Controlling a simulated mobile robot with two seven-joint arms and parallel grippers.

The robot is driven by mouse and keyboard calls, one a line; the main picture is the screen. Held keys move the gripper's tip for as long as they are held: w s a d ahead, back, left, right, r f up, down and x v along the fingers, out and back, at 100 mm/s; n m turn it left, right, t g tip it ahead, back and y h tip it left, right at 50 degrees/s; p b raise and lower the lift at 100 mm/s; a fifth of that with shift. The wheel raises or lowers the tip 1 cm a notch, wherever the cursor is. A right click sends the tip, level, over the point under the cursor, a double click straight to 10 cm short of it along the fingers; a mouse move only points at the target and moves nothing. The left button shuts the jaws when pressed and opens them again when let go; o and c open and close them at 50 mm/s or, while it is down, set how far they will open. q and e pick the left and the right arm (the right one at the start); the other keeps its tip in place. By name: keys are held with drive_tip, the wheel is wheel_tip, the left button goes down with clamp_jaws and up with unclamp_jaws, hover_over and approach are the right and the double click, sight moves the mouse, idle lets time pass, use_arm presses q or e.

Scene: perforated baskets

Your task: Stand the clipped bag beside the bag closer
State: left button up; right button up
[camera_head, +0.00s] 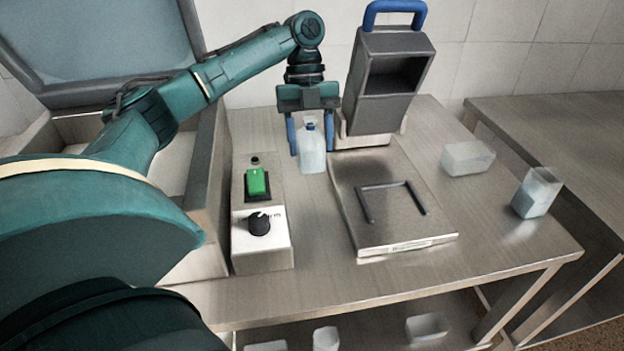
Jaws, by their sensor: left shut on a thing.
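My left gripper (311,151) points down with its blue fingers on either side of a pale translucent bag (312,158) and is shut on it. A small blue clip (309,126) shows at the bag's top. The bag is upright, just left of the bag closer (380,85), a grey machine with a dark opening and a blue handle. A narrow gap shows between bag and machine. I cannot tell whether the bag's bottom touches the table. My right gripper is out of view.
A steel plate (385,225) with a dark bracket lies before the closer. A control box (262,245) with green switch and black knob stands front left. Two pale bags, one lying (468,158), one upright (537,192), are on the table's (500,245) right. More lie below.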

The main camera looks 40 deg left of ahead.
sight(310, 169)
use_arm(q)
wheel_tip(310, 169, down, 8)
drive_tip(key=shift+r, duration=0.2)
drive_tip(key=o, duration=1.1)
drive_tip(key=shift+o, duration=0.2)
drive_tip(key=shift+r, duration=0.1)
